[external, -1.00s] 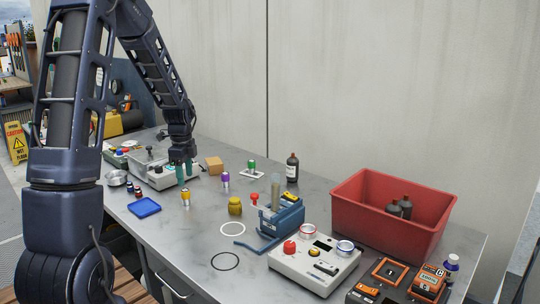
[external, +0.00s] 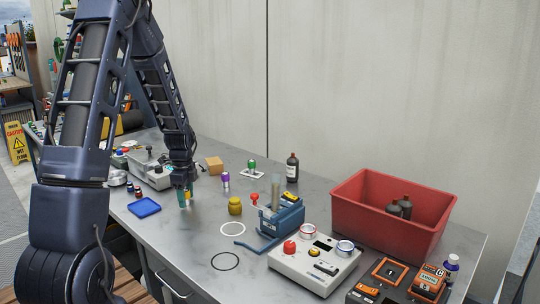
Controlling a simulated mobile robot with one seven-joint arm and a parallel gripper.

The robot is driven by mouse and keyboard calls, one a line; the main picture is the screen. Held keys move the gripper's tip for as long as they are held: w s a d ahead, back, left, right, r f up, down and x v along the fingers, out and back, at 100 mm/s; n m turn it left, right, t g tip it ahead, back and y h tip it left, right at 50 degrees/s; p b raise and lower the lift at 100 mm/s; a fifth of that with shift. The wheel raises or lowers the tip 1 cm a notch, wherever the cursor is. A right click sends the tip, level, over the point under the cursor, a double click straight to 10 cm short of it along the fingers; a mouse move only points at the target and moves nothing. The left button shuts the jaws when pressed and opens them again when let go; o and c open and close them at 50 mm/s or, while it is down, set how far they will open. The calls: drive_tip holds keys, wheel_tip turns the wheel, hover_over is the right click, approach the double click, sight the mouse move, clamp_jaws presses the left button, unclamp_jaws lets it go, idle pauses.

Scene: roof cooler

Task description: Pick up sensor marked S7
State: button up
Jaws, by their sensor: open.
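No S7 mark is readable at this size, so I cannot tell which item is the sensor. Small metal cylinders stand on the bench: one with a purple band (external: 226,180) and one with a green top (external: 252,165) on a white plate.
A blue tray (external: 144,207) lies left of my gripper. A yellow jar (external: 235,206), a blue vise (external: 282,219), a grey control box (external: 314,262) and a red bin (external: 392,212) stand to the right. A cardboard block (external: 214,165) is behind. The front middle is mostly clear.

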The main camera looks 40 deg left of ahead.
drive_tip(key=shift+c, duration=0.4)
drive_tip(key=c, duration=1)
drive_tip(key=shift+r, duration=0.1)
